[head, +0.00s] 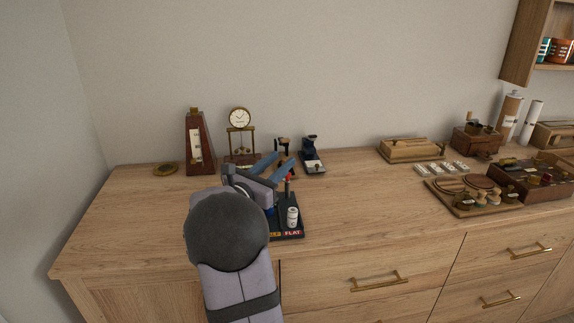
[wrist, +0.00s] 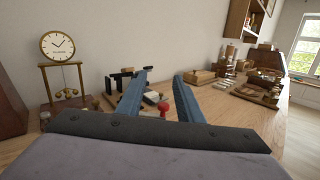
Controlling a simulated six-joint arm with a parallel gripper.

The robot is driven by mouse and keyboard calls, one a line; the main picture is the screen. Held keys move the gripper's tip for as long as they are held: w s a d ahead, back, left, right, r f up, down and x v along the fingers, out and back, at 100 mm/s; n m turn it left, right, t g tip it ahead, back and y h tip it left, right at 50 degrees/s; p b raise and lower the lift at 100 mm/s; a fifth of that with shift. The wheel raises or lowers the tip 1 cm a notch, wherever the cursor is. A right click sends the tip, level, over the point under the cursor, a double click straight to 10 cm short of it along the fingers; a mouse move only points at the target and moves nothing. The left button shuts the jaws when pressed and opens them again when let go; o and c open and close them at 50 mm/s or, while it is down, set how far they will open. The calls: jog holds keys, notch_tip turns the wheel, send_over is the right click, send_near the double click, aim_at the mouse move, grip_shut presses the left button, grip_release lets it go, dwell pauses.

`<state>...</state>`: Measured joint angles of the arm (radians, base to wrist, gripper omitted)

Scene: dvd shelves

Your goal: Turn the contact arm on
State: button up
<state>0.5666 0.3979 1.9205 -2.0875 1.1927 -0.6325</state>
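My gripper (head: 283,162) is over the left part of the wooden cabinet top, its two blue fingers spread and empty. In the wrist view my gripper (wrist: 160,85) also shows a clear gap between the fingers. A black-based device (head: 291,226) stands below and beside the fingers, with a white cylinder (head: 292,216) and a label reading "FLAT". A red knob (head: 289,177) stands up at this device, close to the fingers. The red knob (wrist: 163,107) shows low between the fingers in the wrist view. My arm hides much of the device; I cannot tell which part is the contact arm.
A metronome (head: 199,145), a small clock (head: 239,118) and dark instruments (head: 312,155) stand along the wall behind. A wooden box (head: 412,150), a white-keyed strip (head: 441,168) and a wooden board device (head: 470,197) sit right. The middle of the top (head: 350,200) is clear.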

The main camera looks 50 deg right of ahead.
jog(key=a+f+m+g+p, duration=0.1)
jog(key=g, duration=0.1)
jog(key=w+a+f+m+g+y+p, duration=0.1)
jog(key=m+g+p, duration=0.1)
jog(key=g, duration=0.1)
jog(key=w+a+f+m+g+y+p, duration=0.1)
jog(key=g+p, duration=0.1)
jog(key=g, duration=0.1)
jog(key=shift+w+a+f+m, duration=0.1)
jog(key=shift+a+f+m, duration=0.05)
jog(key=shift+f+m, duration=0.15)
jog(key=shift+a+f+g+y, duration=0.3)
jog(key=shift+f, duration=0.05)
jog(key=shift+p+x, duration=0.8)
jog(key=shift+x, duration=2.9)
grip_shut()
